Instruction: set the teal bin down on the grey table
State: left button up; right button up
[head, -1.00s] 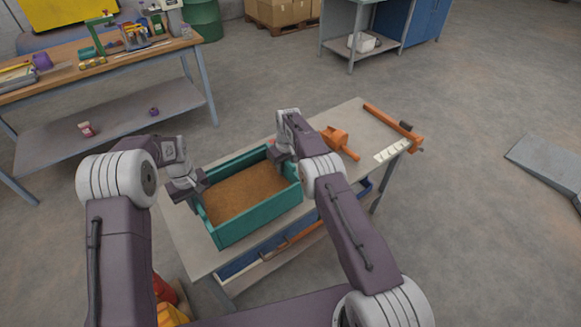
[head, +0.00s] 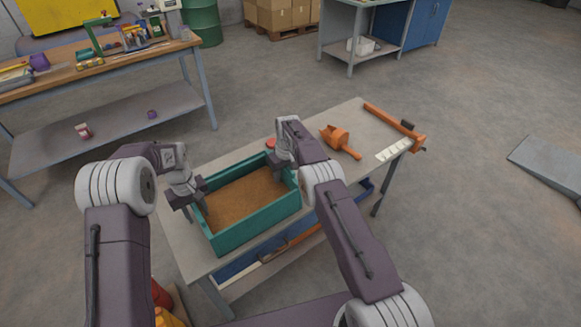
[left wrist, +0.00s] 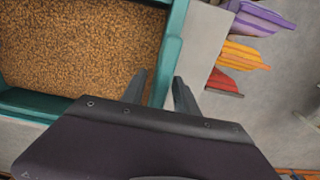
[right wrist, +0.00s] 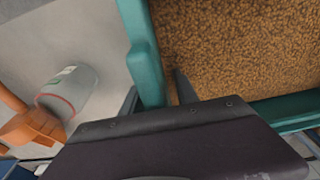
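The teal bin (head: 262,224), full of brown grain, is level on the grey table (head: 186,247) as far as I can tell; a small gap under it would be hard to see. My left gripper (head: 196,196) is at its left wall. In the left wrist view the fingers (left wrist: 160,88) are apart, one inside the bin and one outside. My right gripper (head: 282,160) is at the far right wall. In the right wrist view its fingers (right wrist: 157,94) straddle the wall, with grain showing between the wall and the inner finger. Both look open around the walls.
An orange scoop-like tool (head: 338,141), an orange clamp (head: 390,121) and a white strip (head: 393,150) lie on the table's right part. A wooden workbench (head: 130,62) is at the back left.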

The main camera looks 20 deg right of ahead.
pick_arm(q)
notch_tip(320, 180, up, 12)
pick_arm(e)
jog(key=r, duration=0.4)
jog(key=s+r, duration=0.1)
jog(key=r, duration=0.6)
jog(key=shift+s+d+r, duration=0.3)
jog(key=shift+r, duration=0.1)
jog(key=shift+o, duration=0.4)
notch_tip(320, 180, up, 2)
jog(key=p, duration=0.2)
jog(key=shift+r+p, duration=0.1)
jog(key=shift+p, duration=0.25)
pick_arm(q)
notch_tip(320, 180, up, 2)
jog(key=shift+r, duration=0.25)
pick_arm(e)
jog(key=shift+f, duration=0.2)
